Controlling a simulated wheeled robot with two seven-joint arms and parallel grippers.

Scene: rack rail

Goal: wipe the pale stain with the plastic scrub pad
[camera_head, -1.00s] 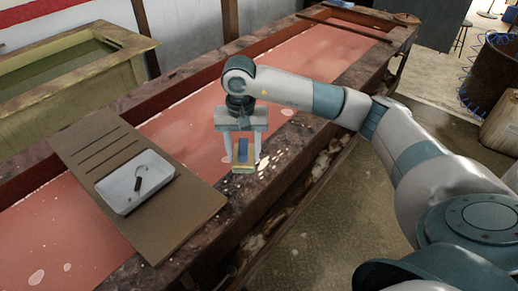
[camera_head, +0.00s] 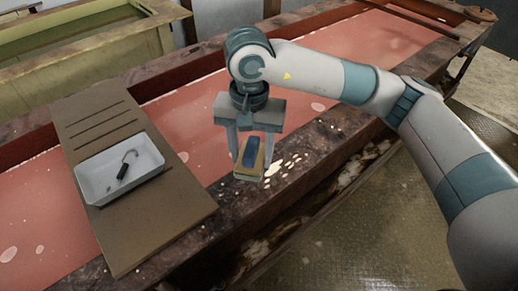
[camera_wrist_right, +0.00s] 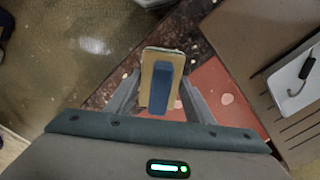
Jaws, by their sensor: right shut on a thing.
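The scrub pad (camera_head: 248,173) is a tan block with a blue grip (camera_head: 251,152) on top. My right gripper (camera_head: 250,157) is shut on it, with a finger on either side of the blue grip. The pad also shows between the fingers in the right wrist view (camera_wrist_right: 150,65). The pale stain (camera_head: 289,166) shows as scattered cream flecks on the brown rim, just right of the pad. The pad is over the rim beside the flecks; I cannot tell whether it touches the surface. My left gripper is not in view.
A brown board (camera_head: 150,235) lies across the red-filled trough (camera_head: 190,110) on the left, with a white tray (camera_head: 95,190) holding a dark hooked tool. A yellow-green tub (camera_head: 100,65) stands behind. Open floor (camera_head: 400,220) lies to the right of the trough.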

